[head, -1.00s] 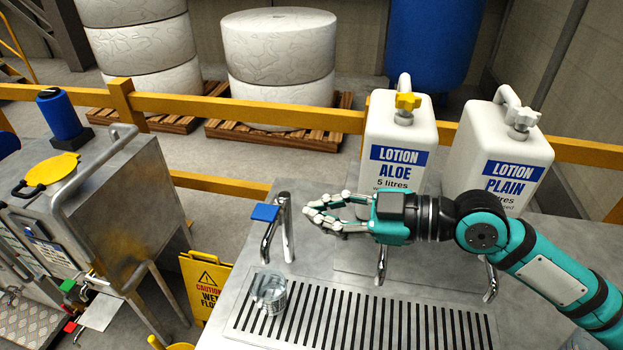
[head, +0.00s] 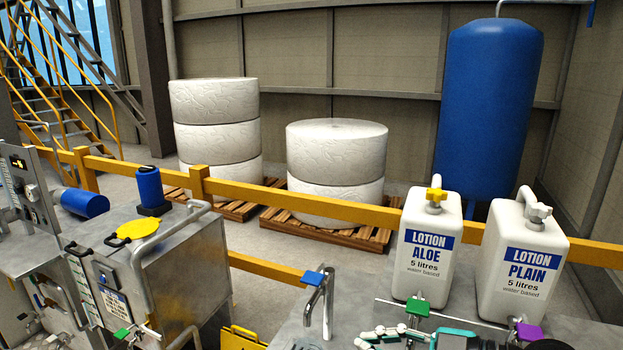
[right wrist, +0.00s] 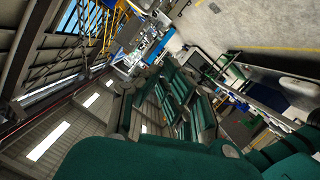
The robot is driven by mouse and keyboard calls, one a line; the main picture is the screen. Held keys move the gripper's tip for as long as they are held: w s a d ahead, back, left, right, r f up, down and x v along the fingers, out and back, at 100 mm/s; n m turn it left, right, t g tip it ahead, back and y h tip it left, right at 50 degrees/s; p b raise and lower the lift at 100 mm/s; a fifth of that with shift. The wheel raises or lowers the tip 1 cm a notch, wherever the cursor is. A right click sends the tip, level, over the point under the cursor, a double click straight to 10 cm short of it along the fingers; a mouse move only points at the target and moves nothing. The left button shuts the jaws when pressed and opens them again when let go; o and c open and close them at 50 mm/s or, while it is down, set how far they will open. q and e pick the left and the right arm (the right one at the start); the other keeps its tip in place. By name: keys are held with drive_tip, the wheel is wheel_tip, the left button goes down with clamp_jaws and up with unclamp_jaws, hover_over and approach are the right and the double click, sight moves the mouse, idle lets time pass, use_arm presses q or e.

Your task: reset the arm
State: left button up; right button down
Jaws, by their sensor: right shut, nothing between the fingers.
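My right gripper (head: 364,339) shows at the bottom edge of the head view, with its grey fingers shut and empty. The teal housing behind the fingers is cut off by the frame edge. The gripper is right of the blue-handled tap (head: 318,292) and in front of the white lotion aloe container (head: 424,250). In the right wrist view, teal parts of my own arm and hand fill the lower part, with the hall tilted behind. My left gripper is not in view.
The lotion plain container (head: 519,265) stands right of the aloe one; green (head: 417,307) and purple (head: 528,332) tap handles show below them. A steel cabinet (head: 190,270) is at left. A yellow rail (head: 300,207) crosses behind. White rolls (head: 336,160) and a blue tank (head: 490,110) stand beyond.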

drive_tip(key=s+d+f+m+h, duration=0.1)
drive_tip(key=s+f+m+h, duration=0.15)
drive_tip(key=f, duration=0.65)
drive_tip(key=s+f+m+h, duration=0.2)
drive_tip(key=f+m+h, duration=0.2)
drive_tip(key=f, duration=0.4)
drive_tip(key=s+d+f+m+g+h, duration=0.3)
drive_tip(key=s+d+f+m+h, duration=0.45)
drive_tip(key=s+d+f, duration=0.4)
drive_tip(key=s+a+f+g, duration=0.1)
drive_tip(key=s+f+g, duration=0.15)
drive_tip(key=f, duration=2.45)
drive_tip(key=s+d+f, duration=0.3)
drive_tip(key=s+f, duration=1.3)
drive_tip(key=s, duration=0.1)
drive_tip(key=shift+s+f+m+g, duration=0.2)
drive_tip(key=shift+s+m+g, duration=0.1)
drive_tip(key=shift+s+g, duration=0.05)
